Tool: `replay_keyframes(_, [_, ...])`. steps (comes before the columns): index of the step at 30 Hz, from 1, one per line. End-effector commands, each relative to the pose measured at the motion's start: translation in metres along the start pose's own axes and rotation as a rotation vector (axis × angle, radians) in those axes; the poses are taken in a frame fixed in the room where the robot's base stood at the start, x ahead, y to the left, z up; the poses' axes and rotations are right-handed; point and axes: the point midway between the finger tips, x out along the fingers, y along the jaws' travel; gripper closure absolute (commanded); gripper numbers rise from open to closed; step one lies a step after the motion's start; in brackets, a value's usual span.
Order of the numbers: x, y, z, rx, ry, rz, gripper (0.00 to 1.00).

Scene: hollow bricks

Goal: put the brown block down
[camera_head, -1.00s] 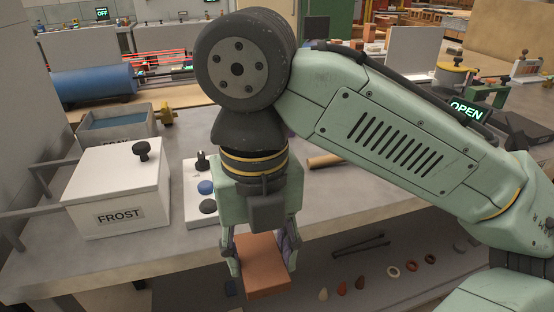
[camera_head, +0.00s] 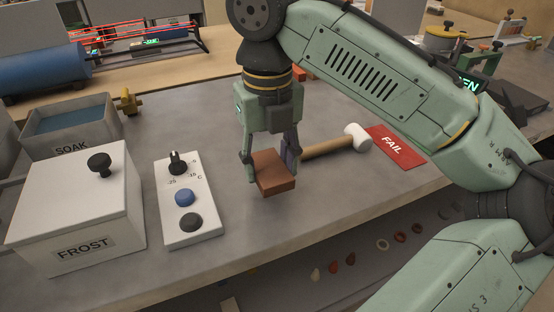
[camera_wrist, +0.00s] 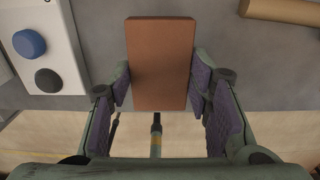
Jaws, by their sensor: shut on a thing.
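The brown block (camera_head: 275,173) is a plain reddish-brown brick. My gripper (camera_head: 270,165) is shut on it, one finger on each side, and points down. In the head view the block is over the front part of the grey bench top (camera_head: 330,185), right of the control panel. The block also shows in the wrist view (camera_wrist: 160,62), lengthwise between the purple finger pads. I cannot tell whether its underside touches the bench.
The white control panel (camera_head: 188,215) with a knob and buttons and the FROST box (camera_head: 75,205) stand to the left. A mallet (camera_head: 335,147) lies close on the right, with a red FAIL mat (camera_head: 392,146) beyond. The bench's front edge is near.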

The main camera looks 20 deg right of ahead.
Motion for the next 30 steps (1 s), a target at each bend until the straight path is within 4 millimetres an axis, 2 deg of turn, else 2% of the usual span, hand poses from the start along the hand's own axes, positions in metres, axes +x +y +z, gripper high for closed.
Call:
replay_keyframes(3, [-0.001,-0.017,0.017,0.004,0.001,-0.002,0.89])
replay_keyframes(7, [0.002,-0.025,0.025,0.002,0.0,-0.001,0.89])
replay_keyframes(17, [0.037,-0.026,0.026,0.0,0.0,-0.003,0.89])
replay_keyframes(28, [0.041,-0.025,0.027,-0.001,-0.001,0.001,0.89])
replay_keyframes(29, [0.041,-0.025,0.027,0.0,-0.001,-0.001,0.53])
replay_keyframes(30, [0.041,-0.025,0.027,0.0,-0.001,-0.001,0.51])
